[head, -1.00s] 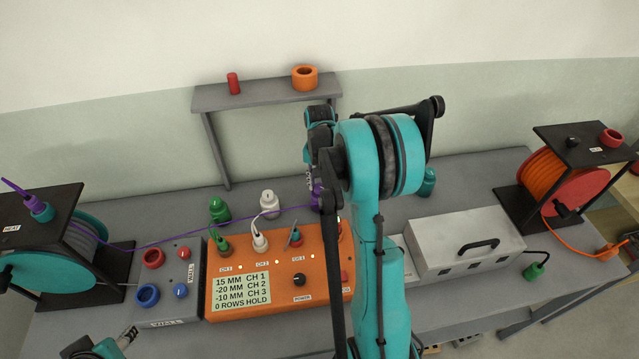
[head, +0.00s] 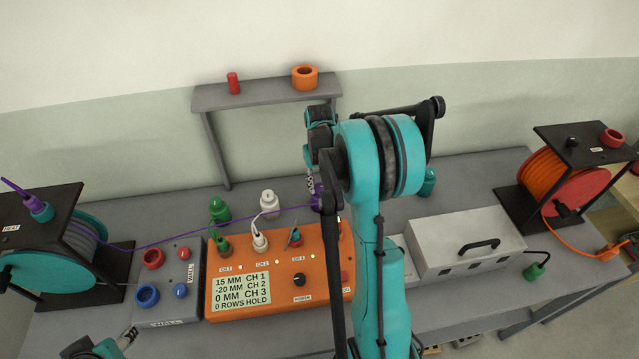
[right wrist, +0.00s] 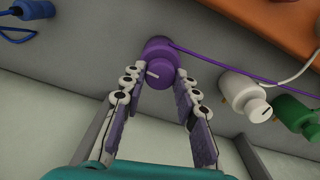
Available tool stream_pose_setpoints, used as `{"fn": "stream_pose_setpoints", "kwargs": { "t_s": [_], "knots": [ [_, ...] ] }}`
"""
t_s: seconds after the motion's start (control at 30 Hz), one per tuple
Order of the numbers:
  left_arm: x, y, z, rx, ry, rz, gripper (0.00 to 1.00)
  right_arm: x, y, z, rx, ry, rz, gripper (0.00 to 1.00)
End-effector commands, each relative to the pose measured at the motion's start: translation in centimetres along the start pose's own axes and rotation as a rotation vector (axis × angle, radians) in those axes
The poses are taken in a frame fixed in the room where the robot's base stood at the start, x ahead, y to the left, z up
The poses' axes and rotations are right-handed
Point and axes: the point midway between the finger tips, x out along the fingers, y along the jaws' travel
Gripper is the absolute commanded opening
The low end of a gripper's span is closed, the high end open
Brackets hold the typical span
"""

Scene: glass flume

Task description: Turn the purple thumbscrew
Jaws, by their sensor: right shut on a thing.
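The purple thumbscrew (right wrist: 160,68) with a pale index line is in the middle of the right wrist view, at the end of a purple body with a purple cord. In the head view its purple part (head: 317,198) is mostly hidden behind my right arm. My right gripper (right wrist: 160,78) is shut on the thumbscrew, one finger on each side. My left gripper (head: 127,337) shows only partly at the lower left edge of the head view, away from the thumbscrew; its jaws cannot be made out.
The orange control box (head: 262,312) has a display reading 0 MM for CH 3. Green (head: 219,210) and white (head: 268,202) plugs stand behind it. A grey case (head: 462,250) is to the right; cable reels (head: 78,262) stand at both sides. A shelf (head: 265,94) is behind.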

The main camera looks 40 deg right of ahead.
Motion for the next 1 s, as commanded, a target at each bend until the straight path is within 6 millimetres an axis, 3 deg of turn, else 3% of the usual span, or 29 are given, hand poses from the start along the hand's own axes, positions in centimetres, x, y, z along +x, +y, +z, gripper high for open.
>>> {"fn": "stream_pose_setpoints", "kwargs": {
  "t_s": [0.5,0.53,0.6,1.0],
  "knots": [
    [0.01,0.00,0.00,0.000,0.000,0.000,0.47,0.01,-0.01,0.01,-0.022,0.000,0.000,0.01],
    [0.01,0.00,0.00,0.000,0.000,0.000,0.47,0.01,-0.01,0.01,-0.022,0.000,0.000,0.35],
    [0.01,0.00,0.01,0.000,0.000,0.000,0.47,0.00,-0.01,0.01,-0.022,0.000,0.000,0.51],
    [0.00,0.00,0.00,0.000,0.000,0.000,0.47,-0.77,0.00,-0.01,-0.022,0.000,0.000,0.51]
  ]
}}
